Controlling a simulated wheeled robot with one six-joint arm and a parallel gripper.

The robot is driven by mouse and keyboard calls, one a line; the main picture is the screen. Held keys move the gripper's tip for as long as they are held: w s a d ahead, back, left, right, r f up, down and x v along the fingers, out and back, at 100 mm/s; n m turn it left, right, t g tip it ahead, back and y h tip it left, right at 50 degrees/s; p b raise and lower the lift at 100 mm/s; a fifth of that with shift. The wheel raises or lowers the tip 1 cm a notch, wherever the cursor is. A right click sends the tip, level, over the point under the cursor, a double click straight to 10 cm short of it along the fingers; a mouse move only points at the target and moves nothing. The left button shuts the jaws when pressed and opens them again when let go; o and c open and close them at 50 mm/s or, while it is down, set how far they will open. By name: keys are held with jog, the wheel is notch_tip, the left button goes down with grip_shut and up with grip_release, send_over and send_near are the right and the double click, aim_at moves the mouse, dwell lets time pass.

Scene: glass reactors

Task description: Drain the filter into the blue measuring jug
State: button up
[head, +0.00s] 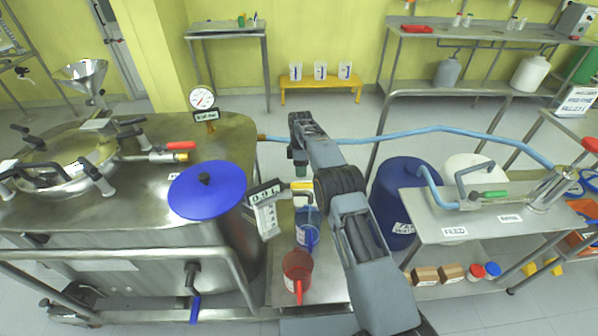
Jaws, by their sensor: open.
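The blue measuring jug (308,238) stands on a low steel shelf, just behind a red jug (297,272). A yellow-handled valve (301,186) sits above the blue jug, beside a "0.9 L" display (264,192). A drum with a blue lid (208,190) stands left of it; I cannot tell whether this is the filter. My gripper (298,170) points down just above the yellow handle and is open. Its fingertips are small and partly hidden by my arm, so I cannot tell whether they touch the handle. The jug's contents are unclear.
A steel vessel (60,163) with clamps and a red-handled valve (180,145) is at left. A pale blue hose (430,130) crosses behind my arm to the right bench (480,232). A blue drum (392,205) stands right of my arm. A yellow bench (318,86) holds several white jugs behind.

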notch_tip(320, 180, up, 6)
jog(key=w+p, duration=0.1)
jog(key=p, duration=0.4)
jog(key=shift+r, duration=0.25)
jog(key=f+m, duration=0.1)
jog(key=s+f+m, duration=0.1)
jog(key=f+m, duration=0.2)
jog(key=shift+s+d+f+m, duration=0.2)
jog(key=shift+s+f+m, duration=0.05)
jog(key=shift+m, duration=0.15)
jog(key=shift+s+d+m, duration=0.15)
jog(key=shift+s+m, duration=0.35)
jog(key=shift+m, duration=0.2)
jog(key=s+d+r+m+t, duration=0.1)
jog(key=s+d+r+m, duration=0.2)
jog(key=s+r, duration=0.4)
jog(key=s+d+r+m+t, duration=0.2)
jog(key=s+r, duration=0.6)
jog(key=s, duration=0.8)
jog(key=s+d+r+m+t, duration=0.2)
jog(key=s+d+r+m, duration=0.3)
jog(key=s, duration=0.6)
notch_tip(320, 180, up, 3)
jog(key=shift+s+f+m, duration=0.15)
jog(key=shift+m, duration=0.55)
